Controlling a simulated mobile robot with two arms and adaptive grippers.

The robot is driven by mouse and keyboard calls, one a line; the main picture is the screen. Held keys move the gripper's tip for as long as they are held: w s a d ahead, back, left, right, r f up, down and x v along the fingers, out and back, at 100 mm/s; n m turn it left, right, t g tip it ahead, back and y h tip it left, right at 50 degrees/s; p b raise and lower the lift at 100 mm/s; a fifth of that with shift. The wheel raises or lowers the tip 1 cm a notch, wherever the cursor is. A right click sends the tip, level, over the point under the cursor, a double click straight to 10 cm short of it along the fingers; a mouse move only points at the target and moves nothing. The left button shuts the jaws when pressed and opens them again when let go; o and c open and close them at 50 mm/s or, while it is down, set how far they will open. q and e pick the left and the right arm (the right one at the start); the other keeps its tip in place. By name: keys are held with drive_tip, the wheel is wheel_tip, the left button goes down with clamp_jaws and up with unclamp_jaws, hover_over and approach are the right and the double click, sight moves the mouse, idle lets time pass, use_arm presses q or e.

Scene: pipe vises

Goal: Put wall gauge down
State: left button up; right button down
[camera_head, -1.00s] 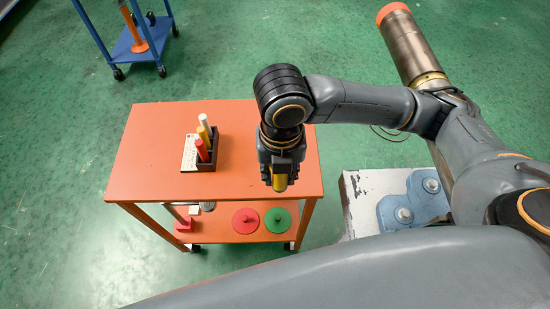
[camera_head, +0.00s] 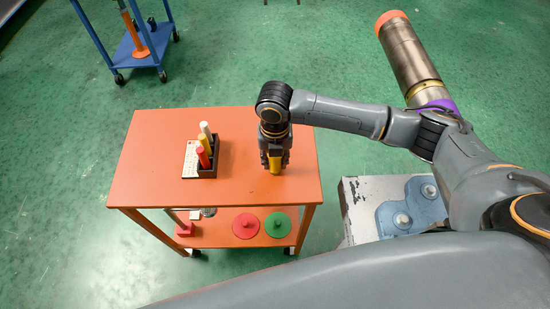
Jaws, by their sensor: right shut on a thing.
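My right gripper (camera_head: 274,158) is shut on a yellow piece, which I take to be the wall gauge (camera_head: 275,167). It points down over the right part of the orange cart's top (camera_head: 240,185). The gripper hides the upper part of the gauge. I cannot tell whether its lower end touches the surface. My left gripper is not in view.
A dark holder (camera_head: 208,168) with red, yellow and white sticks stands left of the gripper, beside a printed white card (camera_head: 190,160). The lower shelf holds a red disc (camera_head: 246,226) and a green disc (camera_head: 278,225).

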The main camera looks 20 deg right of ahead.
drive_tip(key=shift+f, duration=0.2)
drive_tip(key=shift+f, duration=0.1)
drive_tip(key=c, duration=1)
unclamp_jaws()
wheel_tip(320, 180, up, 12)
drive_tip(key=shift+r+b, duration=0.15)
drive_tip(key=shift+b, duration=0.4)
